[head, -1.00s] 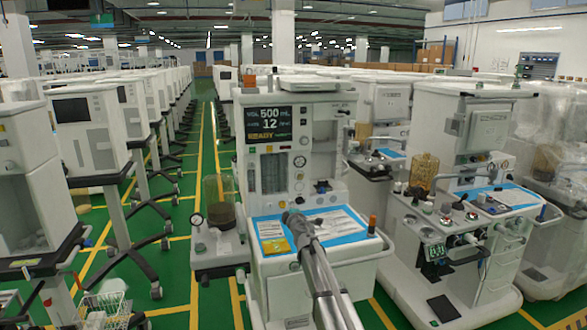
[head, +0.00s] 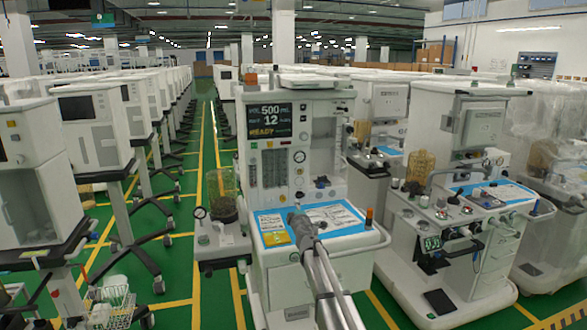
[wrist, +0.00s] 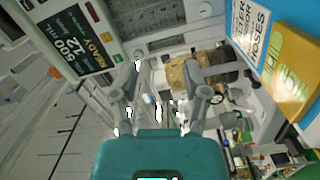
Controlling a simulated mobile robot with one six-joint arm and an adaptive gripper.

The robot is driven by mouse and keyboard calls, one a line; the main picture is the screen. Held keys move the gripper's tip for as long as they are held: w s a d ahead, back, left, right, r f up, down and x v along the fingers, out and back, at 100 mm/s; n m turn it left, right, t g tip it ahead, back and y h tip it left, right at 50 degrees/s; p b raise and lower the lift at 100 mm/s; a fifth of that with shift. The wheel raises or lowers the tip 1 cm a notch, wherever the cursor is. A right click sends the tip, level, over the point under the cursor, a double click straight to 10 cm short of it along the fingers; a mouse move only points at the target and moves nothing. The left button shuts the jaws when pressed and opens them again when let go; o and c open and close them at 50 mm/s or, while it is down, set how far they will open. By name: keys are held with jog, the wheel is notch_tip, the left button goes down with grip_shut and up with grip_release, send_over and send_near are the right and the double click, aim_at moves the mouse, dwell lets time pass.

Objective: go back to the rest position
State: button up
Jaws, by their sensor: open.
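My gripper (head: 301,226) reaches forward over the worktop of the centre anaesthesia cart (head: 320,105) in the head view. In the wrist view, the two fingers of my gripper (wrist: 163,78) stand apart with nothing between them. The cart's screen (head: 270,121) reads 500 mL, 12 and READY; this screen also shows tilted in the wrist view (wrist: 77,42). A blue mat (head: 355,211) with printed white sheets and a yellow card (head: 276,238) lies on the worktop. My arm hides part of the mat.
A second cart (head: 480,120) with a blue-topped work surface stands close on the right. A row of white machines (head: 95,125) on wheeled stands lines the left. A wire basket (head: 108,306) is at lower left. Green floor with yellow lines (head: 200,150) is open in the aisle.

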jog(key=s+d+f+m+g+h+b, duration=0.3)
jog(key=s+d+f+m+g+h, duration=0.15)
jog(key=s+d+f+m, duration=0.4)
jog(key=s+d+f+m+g+h+b, duration=0.25)
jog(key=s+d+f+m+h, duration=0.3)
jog(key=s+d, duration=0.5)
jog(key=s+a+f+m+g+y+b, duration=0.1)
jog(key=s+f+g+y, duration=0.15)
jog(key=s+f, duration=0.45)
jog(key=s+f+m+g+y+b, duration=0.15)
jog(key=s+g, duration=0.25)
jog(key=s, duration=0.7)
jog(key=s+a+f+m+g+y+b, duration=0.1)
jog(key=s+f+g+y, duration=0.1)
jog(key=s+f+g, duration=0.35)
jog(key=s+r+t+p, duration=0.1)
jog(key=s+r+p, duration=0.2)
jog(key=r+p, duration=1.6)
jog(key=shift+s+a+r+y, duration=0.2)
jog(key=shift+y, duration=0.1)
